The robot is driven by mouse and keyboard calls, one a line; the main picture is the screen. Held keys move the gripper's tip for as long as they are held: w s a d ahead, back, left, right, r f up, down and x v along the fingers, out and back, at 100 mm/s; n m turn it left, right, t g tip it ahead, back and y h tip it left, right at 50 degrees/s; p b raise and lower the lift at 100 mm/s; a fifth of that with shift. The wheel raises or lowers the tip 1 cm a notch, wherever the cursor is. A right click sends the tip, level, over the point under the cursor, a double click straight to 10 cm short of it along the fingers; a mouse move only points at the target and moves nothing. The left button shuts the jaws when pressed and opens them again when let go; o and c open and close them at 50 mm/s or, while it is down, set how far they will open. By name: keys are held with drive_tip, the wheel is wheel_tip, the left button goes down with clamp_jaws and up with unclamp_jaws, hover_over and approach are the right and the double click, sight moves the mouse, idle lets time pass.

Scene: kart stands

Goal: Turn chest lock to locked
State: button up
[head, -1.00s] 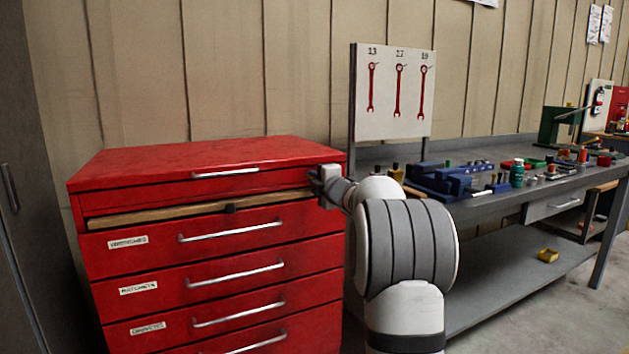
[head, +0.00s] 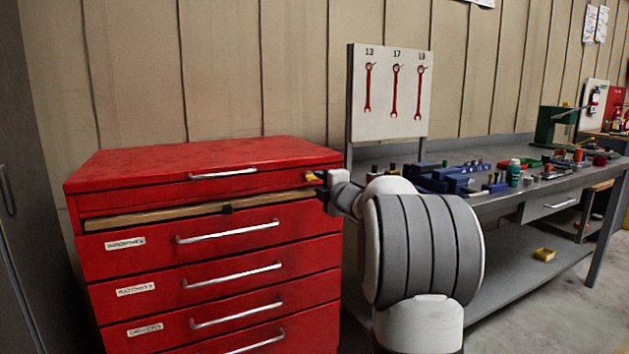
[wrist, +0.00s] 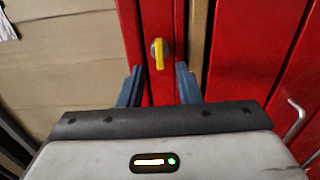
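The red tool chest (head: 205,163) stands at the left in the head view. Its lock (head: 312,176) shows as a small yellow knob near the upper right corner of the front. In the wrist view the lock (wrist: 158,54) is a yellow bar-shaped handle on a round grey base, lying along the picture's vertical. My gripper (wrist: 159,75) is open, with one blue-grey finger on each side below the lock in the picture. Nothing is between the fingers. In the head view my gripper (head: 322,184) is just right of the lock, partly hidden by its own wrist.
A wooden strip (head: 160,216) runs under the chest's top section, above labelled drawers with bar handles (head: 228,232). A grey workbench (head: 490,203) with blue tools stands right of the chest. A wrench board (head: 388,95) rises behind my arm.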

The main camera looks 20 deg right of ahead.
drive_tip(key=s, duration=0.3)
idle(0.5)
drive_tip(key=s+a+r+m+g+h+p, duration=0.2)
drive_tip(key=s+a+r+m+h+p, duration=0.15)
drive_tip(key=r+m+p, duration=0.35)
drive_tip(key=s+a+m+g+y+p, duration=0.1)
drive_tip(key=s+a+m+g+p, duration=0.3)
drive_tip(key=s, duration=0.7)
drive_tip(key=s+a+f+m+g+y+p, duration=0.1)
drive_tip(key=s+a+m+g+p, duration=0.2)
drive_tip(key=s+a+g+p, duration=0.2)
drive_tip(key=s+a+f+m+g+y+p, duration=0.1)
drive_tip(key=s+a+m+g+p, duration=0.3)
drive_tip(key=s+a+p, duration=0.6)
drive_tip(key=s+p, duration=0.1)
drive_tip(key=s, duration=0.7)
drive_tip(key=shift+s+m, duration=0.25)
drive_tip(key=shift+m, duration=0.05)
